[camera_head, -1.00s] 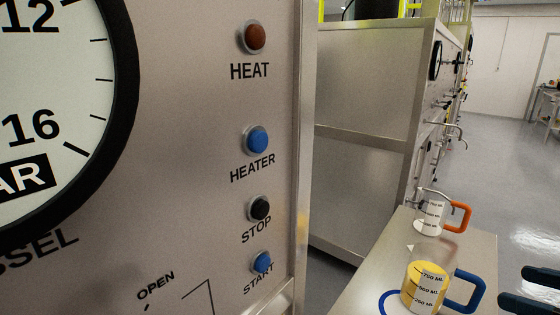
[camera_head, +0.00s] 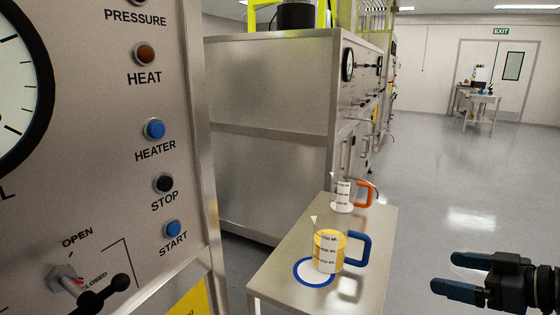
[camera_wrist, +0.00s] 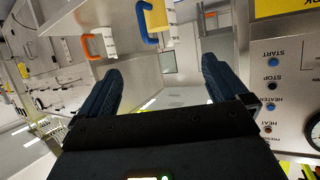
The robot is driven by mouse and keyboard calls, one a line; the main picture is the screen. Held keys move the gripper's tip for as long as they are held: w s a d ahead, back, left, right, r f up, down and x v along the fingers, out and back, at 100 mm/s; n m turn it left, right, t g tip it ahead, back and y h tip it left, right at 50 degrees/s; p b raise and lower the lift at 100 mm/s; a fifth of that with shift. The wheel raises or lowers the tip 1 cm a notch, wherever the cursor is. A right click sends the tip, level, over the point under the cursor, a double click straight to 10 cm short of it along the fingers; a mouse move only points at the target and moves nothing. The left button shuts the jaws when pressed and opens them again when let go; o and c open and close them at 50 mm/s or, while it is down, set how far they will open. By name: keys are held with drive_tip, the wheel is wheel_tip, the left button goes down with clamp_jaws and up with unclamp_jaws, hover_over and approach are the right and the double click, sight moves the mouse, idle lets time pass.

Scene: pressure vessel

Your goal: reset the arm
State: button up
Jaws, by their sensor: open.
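My gripper (camera_head: 446,274) is at the lower right in the head view, to the right of the metal side table and apart from it. In the wrist view my gripper (camera_wrist: 160,92) shows two dark fingers spread wide with nothing between them. The wrist picture is turned over, with the control panel (camera_wrist: 285,75) at its right. The rest of my arm is mostly outside the head view.
A metal table (camera_head: 372,232) holds a blue-handled jug (camera_head: 328,252) of yellow content and an orange-handled jug (camera_head: 343,196). The panel (camera_head: 110,190) with buttons and a valve stands at left. Open floor (camera_head: 470,190) lies to the right.

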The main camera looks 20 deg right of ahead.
drive_tip(key=s+a+f+m+h, duration=0.55)
drive_tip(key=s+a+f, duration=0.55)
drive_tip(key=a+f, duration=0.35)
drive_tip(key=s+a+r+t, duration=0.1)
drive_tip(key=s+a+r, duration=0.3)
drive_tip(key=s, duration=0.5)
drive_tip(key=s+a+r+n+t, duration=0.1)
drive_tip(key=s+a+r, duration=0.3)
drive_tip(key=s, duration=0.6)
wheel_tip(320, 180, up, 2)
drive_tip(key=shift+a+r, duration=0.15)
drive_tip(key=shift+a, duration=0.05)
drive_tip(key=shift+s+y, duration=0.1)
drive_tip(key=shift+y, duration=0.15)
